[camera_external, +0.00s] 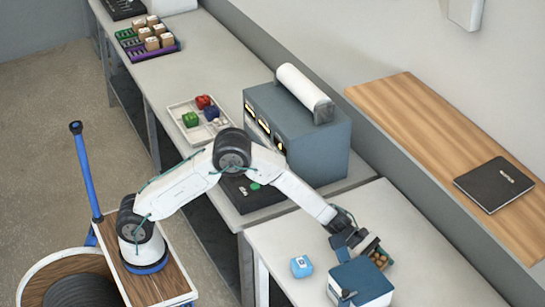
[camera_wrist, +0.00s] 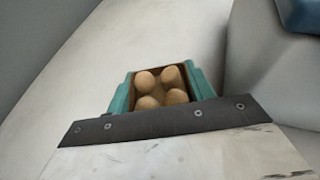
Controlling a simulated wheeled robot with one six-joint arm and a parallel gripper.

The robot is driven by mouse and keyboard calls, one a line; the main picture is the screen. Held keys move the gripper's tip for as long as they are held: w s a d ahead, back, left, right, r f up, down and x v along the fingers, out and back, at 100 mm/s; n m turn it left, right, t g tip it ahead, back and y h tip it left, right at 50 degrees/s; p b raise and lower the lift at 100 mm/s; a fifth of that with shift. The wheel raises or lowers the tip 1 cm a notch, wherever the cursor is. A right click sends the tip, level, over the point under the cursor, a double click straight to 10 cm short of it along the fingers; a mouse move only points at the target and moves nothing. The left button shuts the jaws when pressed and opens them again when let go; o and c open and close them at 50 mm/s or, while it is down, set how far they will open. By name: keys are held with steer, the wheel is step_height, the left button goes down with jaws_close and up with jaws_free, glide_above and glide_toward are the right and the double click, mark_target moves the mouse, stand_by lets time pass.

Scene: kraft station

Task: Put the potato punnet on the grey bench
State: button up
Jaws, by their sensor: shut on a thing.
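The potato punnet (camera_external: 380,259) is a small teal box with several brown potatoes in it. It is at my gripper (camera_external: 364,244), over the near pale grey bench (camera_external: 437,262). In the wrist view the punnet (camera_wrist: 118,98) shows behind a dark plate of my gripper, its teal side walls and potatoes visible. My gripper is shut on the punnet. The plate hides the punnet's lower part, and I cannot tell if its base touches the bench.
A blue-topped box (camera_external: 362,280) stands close below the punnet, and a small light-blue box (camera_external: 301,266) to its left. A blue-grey machine (camera_external: 318,148) and a white tray (camera_external: 178,109) with coloured blocks sit on the farther bench. The near bench's right part is clear.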

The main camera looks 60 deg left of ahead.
steer(key=shift+f, duration=0.1)
steer(key=o, duration=1)
